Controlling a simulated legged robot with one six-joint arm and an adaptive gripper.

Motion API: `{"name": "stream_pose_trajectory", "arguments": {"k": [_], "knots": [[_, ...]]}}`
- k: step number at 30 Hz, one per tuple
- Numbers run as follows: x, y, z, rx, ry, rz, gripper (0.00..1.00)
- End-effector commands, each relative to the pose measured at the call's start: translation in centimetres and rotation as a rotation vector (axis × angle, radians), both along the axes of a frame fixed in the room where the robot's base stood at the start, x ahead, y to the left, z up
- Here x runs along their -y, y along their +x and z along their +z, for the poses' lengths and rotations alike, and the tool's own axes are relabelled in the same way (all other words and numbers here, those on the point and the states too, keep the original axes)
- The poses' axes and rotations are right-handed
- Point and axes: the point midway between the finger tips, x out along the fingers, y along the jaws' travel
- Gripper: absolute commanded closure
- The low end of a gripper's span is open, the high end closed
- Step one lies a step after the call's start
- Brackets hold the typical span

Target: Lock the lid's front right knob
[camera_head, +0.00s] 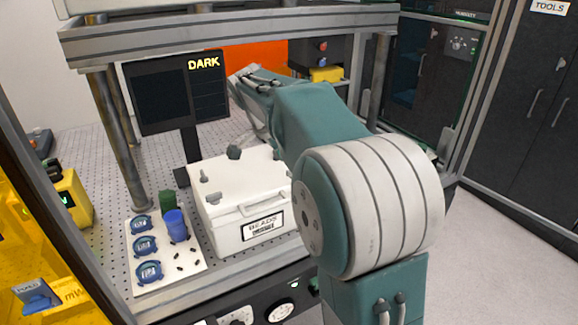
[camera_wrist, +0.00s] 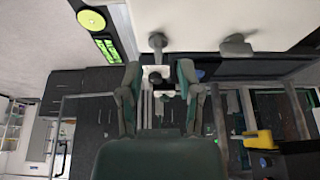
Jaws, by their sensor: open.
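The white box (camera_head: 245,228) with a flat lid (camera_head: 247,172) sits on the perforated bench in the head view. A grey knob (camera_head: 214,198) stands at the lid's front left, and a larger dark knob (camera_head: 233,152) stands farther back. My arm covers the lid's right side, so the front right knob is hidden there. In the wrist view, the white lid surface (camera_wrist: 205,18) fills the top, with one grey knob (camera_wrist: 158,42) just above the gap between my fingertips and another (camera_wrist: 236,45) to its right. My gripper (camera_wrist: 158,74) is open with nothing between its fingers.
A monitor reading DARK (camera_head: 172,92) stands behind the box. Left of the box, a white plate (camera_head: 190,262) holds blue-rimmed round pieces and a blue cup (camera_head: 176,226). A metal frame beam (camera_head: 230,35) spans above. A yellow device (camera_head: 72,200) stands at the left.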

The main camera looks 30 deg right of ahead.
Motion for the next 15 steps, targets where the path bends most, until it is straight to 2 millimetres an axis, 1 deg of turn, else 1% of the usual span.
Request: {"name": "stream_pose_trajectory", "arguments": {"k": [1,3,9,12,15], "knots": [[-0.5,0.1,1.2,0.005,-0.001,0.002,0.54],[-1.1,0.1,2.5,0.004,-0.001,0.003,0.54],[-2.7,0.0,6.0,0.001,0.0,0.002,0.54],[-3.2,0.0,7.2,0.0,0.0,0.001,0.54],[-3.4,0.0,7.8,-0.002,0.0,0.0,0.54]]}}
